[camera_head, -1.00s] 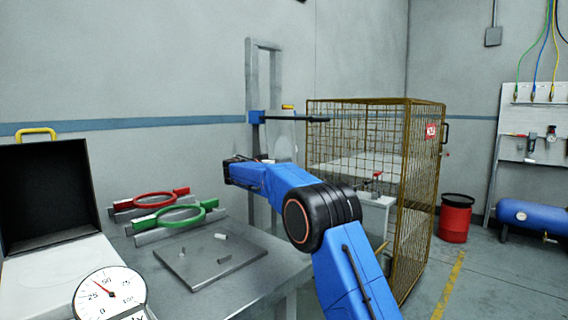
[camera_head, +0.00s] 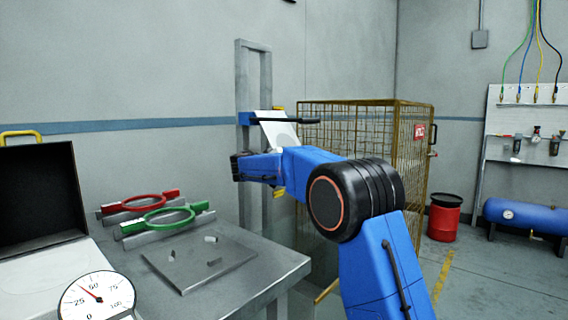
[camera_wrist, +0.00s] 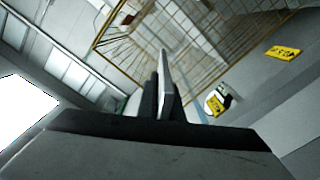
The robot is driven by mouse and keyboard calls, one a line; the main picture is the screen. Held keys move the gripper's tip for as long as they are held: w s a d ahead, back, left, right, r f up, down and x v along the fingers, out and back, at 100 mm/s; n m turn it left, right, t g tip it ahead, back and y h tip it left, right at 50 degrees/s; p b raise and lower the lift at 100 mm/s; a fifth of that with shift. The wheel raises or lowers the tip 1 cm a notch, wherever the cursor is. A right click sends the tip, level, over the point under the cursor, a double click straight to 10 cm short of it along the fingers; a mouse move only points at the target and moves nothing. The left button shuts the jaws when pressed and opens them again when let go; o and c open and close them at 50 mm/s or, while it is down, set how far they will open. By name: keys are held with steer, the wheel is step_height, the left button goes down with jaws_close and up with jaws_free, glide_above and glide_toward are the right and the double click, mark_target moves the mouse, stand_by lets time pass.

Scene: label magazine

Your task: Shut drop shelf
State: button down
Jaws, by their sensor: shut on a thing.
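A pale flat panel (camera_head: 280,128), which looks like the drop shelf, stands steeply tilted by the grey upright frame (camera_head: 240,90). Its lower part is hidden behind my blue arm. In the wrist view my gripper (camera_wrist: 165,103) is shut on a thin pale plate (camera_wrist: 166,72), seen almost edge-on between the dark fingers. It seems to be the shelf's edge, though the head view does not show the contact. My fingertips are hidden in the head view.
A yellow-brown mesh cage (camera_head: 412,178) stands just right of the panel. A grey bench (camera_head: 285,268) at left carries a red clamp ring (camera_head: 142,201), a green clamp ring (camera_head: 165,217) and a metal plate (camera_head: 185,280). A dark bar (camera_head: 288,121) juts across the panel.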

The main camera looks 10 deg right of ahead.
steer(key=s+d+r+n, duration=0.3)
steer(key=s+r, duration=0.2)
steer(key=r, duration=0.2)
steer(key=shift+s+d+n, duration=0.15)
steer(key=shift+d+n, duration=0.15)
steer(key=shift+d, duration=0.05)
steer(key=c, duration=1.9)
jaws_free()
steer(key=v, duration=1.7)
steer(key=shift+s+a, duration=0.1)
steer(key=shift+a, duration=0.05)
